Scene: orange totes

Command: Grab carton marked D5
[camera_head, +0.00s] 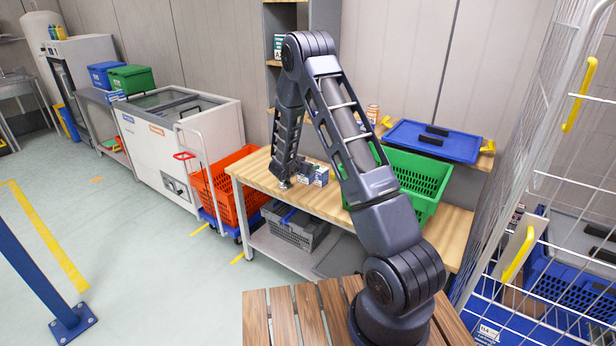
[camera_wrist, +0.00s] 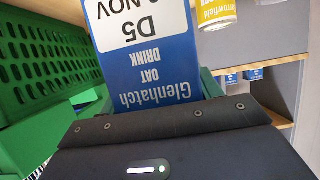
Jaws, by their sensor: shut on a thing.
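The carton marked D5 (camera_wrist: 148,62) fills the upper middle of the wrist view. It is blue and white, reads "Glenhatch oat drink" and appears upside down. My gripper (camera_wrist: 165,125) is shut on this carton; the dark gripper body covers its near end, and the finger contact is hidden. In the head view my gripper (camera_head: 284,184) is low at the left part of the wooden table (camera_head: 330,207). Small blue-and-white cartons (camera_head: 315,174) show just right of it; their labels are too small to read there.
A green crate (camera_head: 408,180) stands right of my gripper, with a blue lid (camera_head: 432,140) behind it. A yellow can (camera_wrist: 214,14) is near the carton in the wrist view. An orange crate (camera_head: 228,180) stands left of the table. A wire cage (camera_head: 545,150) is at right.

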